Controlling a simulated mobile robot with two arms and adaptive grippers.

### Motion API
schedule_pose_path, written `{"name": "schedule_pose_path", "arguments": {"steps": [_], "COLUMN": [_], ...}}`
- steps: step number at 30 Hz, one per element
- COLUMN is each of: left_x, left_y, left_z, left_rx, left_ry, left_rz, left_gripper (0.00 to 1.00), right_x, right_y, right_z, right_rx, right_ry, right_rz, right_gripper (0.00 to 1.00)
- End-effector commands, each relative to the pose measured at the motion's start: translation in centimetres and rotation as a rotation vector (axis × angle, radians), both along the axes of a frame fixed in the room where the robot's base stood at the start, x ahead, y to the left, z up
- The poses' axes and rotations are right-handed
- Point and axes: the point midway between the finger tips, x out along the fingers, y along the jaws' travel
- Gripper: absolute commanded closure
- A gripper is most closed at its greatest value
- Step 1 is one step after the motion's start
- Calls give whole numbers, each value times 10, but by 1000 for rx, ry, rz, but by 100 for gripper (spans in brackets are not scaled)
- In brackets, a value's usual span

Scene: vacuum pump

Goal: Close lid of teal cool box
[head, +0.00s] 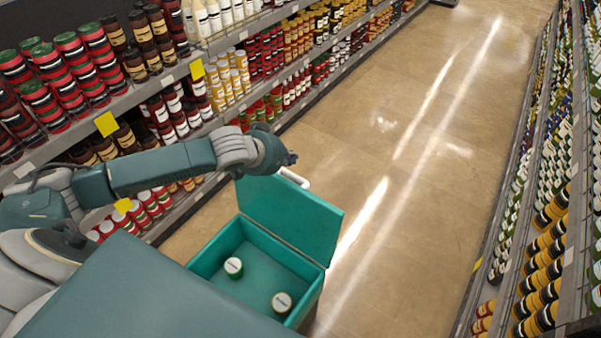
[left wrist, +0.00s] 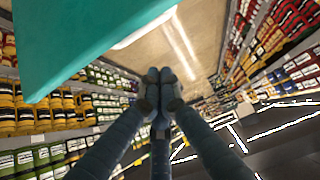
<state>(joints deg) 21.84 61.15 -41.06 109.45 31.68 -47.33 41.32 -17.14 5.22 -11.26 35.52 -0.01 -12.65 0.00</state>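The teal cool box (head: 307,300) stands on the floor in front of me, with its lid (head: 290,217) raised and open. A white handle (head: 294,178) sits at the lid's upper edge. My left gripper (head: 290,158) is just above and beyond that edge, near the handle, with nothing seen in it. In the left wrist view its fingers (left wrist: 160,82) come together at the tips. The lid (left wrist: 75,45) fills the upper left there, with the handle (left wrist: 146,27) along its edge, apart from the fingertips. My right gripper is not in view.
Stocked shelves line the left (head: 165,75) and right (head: 535,200) of the aisle. The floor (head: 410,220) between is clear.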

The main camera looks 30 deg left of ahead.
Motion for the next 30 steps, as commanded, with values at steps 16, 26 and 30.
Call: {"name": "schedule_pose_path", "arguments": {"steps": [16, 26, 30], "left_x": [62, 38, 31], "left_y": [-8, -4, -4], "left_z": [-60, -73, -75], "left_rx": [-1, 4, 1], "left_ry": [-1, 2, 0], "left_rz": [2, -1, -1], "left_gripper": [100, 100, 100], "right_x": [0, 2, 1], "right_y": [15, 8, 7], "right_z": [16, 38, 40], "right_rx": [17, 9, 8], "right_ry": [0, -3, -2], "right_rz": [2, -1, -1], "right_gripper": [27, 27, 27]}}
